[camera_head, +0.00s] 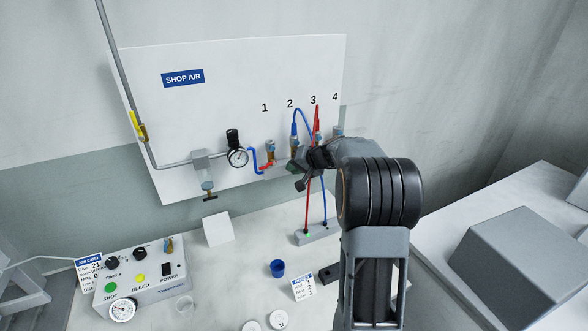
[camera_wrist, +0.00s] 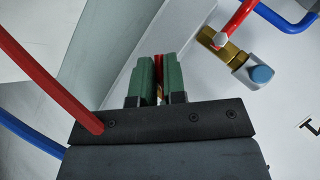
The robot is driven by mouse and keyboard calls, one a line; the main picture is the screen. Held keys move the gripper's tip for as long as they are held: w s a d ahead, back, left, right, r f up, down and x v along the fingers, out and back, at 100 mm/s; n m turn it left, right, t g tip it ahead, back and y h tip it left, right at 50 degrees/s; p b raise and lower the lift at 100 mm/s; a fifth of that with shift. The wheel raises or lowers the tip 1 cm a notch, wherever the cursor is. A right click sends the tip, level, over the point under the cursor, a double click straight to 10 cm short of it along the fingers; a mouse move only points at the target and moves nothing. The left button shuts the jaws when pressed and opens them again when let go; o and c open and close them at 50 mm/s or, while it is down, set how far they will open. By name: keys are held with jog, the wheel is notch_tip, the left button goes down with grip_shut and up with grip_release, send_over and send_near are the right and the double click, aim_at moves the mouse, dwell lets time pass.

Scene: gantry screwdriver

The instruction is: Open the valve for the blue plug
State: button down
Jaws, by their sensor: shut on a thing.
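The blue plug (camera_head: 294,130) sits upright at outlet 2 on the white panel, with a blue hose arching from it. A brass valve body (camera_head: 294,148) shows just below the plug. My gripper (camera_head: 293,168) is at the panel, just below this outlet. In the wrist view, its green fingertips (camera_wrist: 161,75) are shut on a narrow red piece (camera_wrist: 159,66), which looks like a valve handle. The fingers hide most of it, so its angle cannot be told. The blue plug is not visible in the wrist view.
The neighbouring valve (camera_wrist: 236,55) at outlet 1 has a red handle and is close to my gripper. A red plug (camera_head: 317,122) stands at outlet 3. Red and blue hoses hang to a grey block (camera_head: 318,234). A blue cup (camera_head: 277,268) and control box (camera_head: 142,278) stand on the table.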

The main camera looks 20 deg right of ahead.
jog(key=shift+f, duration=0.2)
jog(key=c, duration=1.4)
grip_release()
jog(key=shift+d, duration=0.15)
jog(key=shift+o, duration=1.1)
jog(key=shift+r, duration=0.1)
jog(key=v, duration=1.3)
jog(key=shift+s+r+b, duration=0.2)
jog(key=shift+s+b, duration=0.1)
jog(key=shift+b, duration=0.1)
jog(key=shift+d, duration=0.1)
